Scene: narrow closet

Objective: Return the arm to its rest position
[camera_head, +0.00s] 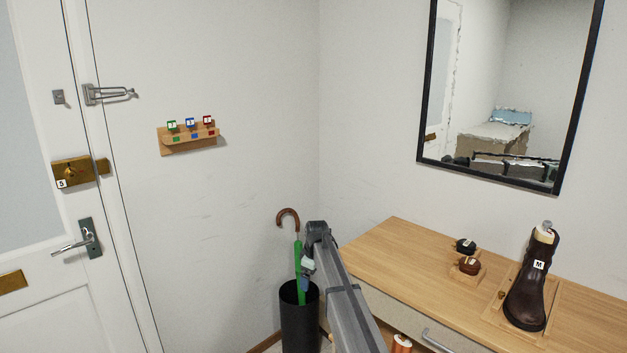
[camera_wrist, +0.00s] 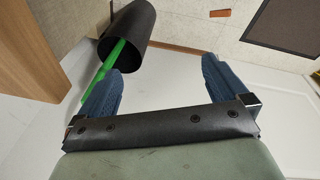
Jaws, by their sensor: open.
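My arm (camera_head: 345,295) reaches in from the bottom of the head view, with its far end beside the green umbrella. My gripper (camera_wrist: 161,66) is open, with its two blue fingers wide apart and nothing between them in the wrist view. In the head view only a small blue part of the gripper (camera_head: 305,284) shows, in front of the umbrella and above the bin. Whether it touches the umbrella I cannot tell.
A green umbrella (camera_head: 297,258) with a brown hooked handle stands in a dark bin (camera_head: 299,325). A mirror (camera_head: 424,90), key rack (camera_head: 188,140) and door (camera_head: 30,230) are around.

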